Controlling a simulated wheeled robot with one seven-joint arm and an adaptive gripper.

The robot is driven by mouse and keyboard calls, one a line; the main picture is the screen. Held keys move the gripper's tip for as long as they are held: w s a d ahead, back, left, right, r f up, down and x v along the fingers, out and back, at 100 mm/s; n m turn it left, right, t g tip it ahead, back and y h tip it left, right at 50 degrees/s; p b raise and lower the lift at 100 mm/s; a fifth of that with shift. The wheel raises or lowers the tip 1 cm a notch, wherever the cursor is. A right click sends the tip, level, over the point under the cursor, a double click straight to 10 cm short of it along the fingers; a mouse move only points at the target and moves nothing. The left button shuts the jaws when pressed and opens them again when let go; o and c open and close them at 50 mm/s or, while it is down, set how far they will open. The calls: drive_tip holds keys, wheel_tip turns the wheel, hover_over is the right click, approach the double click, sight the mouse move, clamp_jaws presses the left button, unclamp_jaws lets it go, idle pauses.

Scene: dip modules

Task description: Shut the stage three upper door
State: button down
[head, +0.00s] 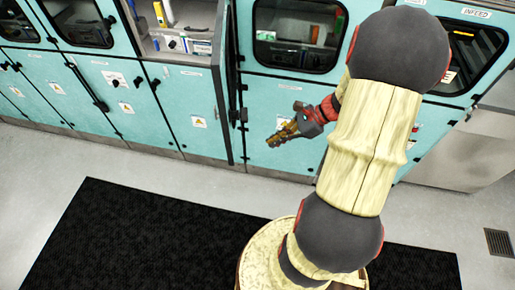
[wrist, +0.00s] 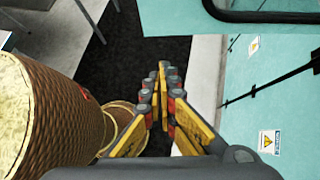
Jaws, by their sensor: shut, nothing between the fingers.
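An upper door (head: 226,75) on the teal cabinet row stands open, swung outward and seen nearly edge-on. To its left is the open compartment (head: 185,57), with shelf items in view. The labels by it are too small to read, so I cannot confirm the stage number. My gripper (head: 275,140) is shut and empty, to the right of the open door and in front of the lower teal doors, apart from the open door as far as I can tell. In the wrist view my gripper (wrist: 163,68) has its fingers together, with nothing between them.
Windowed upper doors stand shut on both sides, one to the right (head: 294,68) and one to the left (head: 82,20). Lower doors (head: 185,115) are shut. A black mat (head: 110,235) lies on the pale floor. A floor grate (head: 499,243) is at the right.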

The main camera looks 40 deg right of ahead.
drive_tip(key=w+a+r+x, duration=0.1)
drive_tip(key=r+x, duration=0.1)
drive_tip(key=x, duration=1)
drive_tip(key=shift+a, duration=0.4)
drive_tip(key=shift+w, duration=0.15)
